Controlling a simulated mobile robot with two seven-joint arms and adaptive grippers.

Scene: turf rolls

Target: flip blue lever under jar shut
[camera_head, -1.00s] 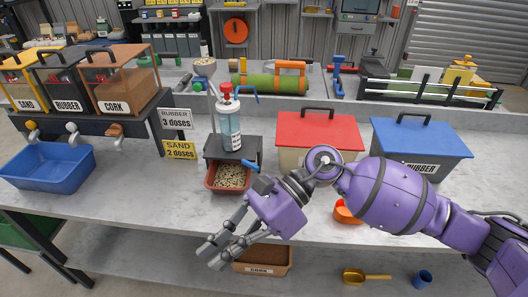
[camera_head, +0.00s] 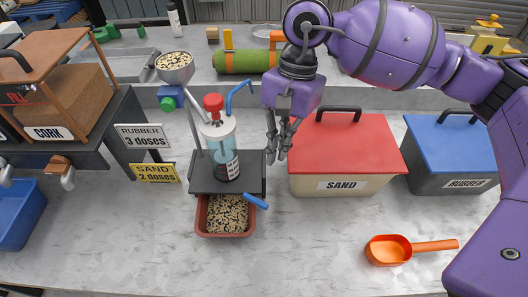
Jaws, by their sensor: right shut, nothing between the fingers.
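The jar (camera_head: 221,148), clear with a red knob on top, stands on a dark stand (camera_head: 204,186). The small blue lever (camera_head: 256,201) sticks out at the front right under the jar, pointing right and slightly down. A reddish tray (camera_head: 225,233) of mixed granules sits below it. My right gripper (camera_head: 277,158) hangs fingers down, shut and empty, right of the jar, above and behind the lever and apart from it in the picture. My left gripper is out of view.
A red-lidded SAND bin (camera_head: 346,153) stands close right of my gripper, with a blue-lidded RUBBER bin (camera_head: 453,153) beyond. An orange scoop (camera_head: 389,250) lies in front. A blue bent handle (camera_head: 237,91) rises behind the jar. The counter's front middle is clear.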

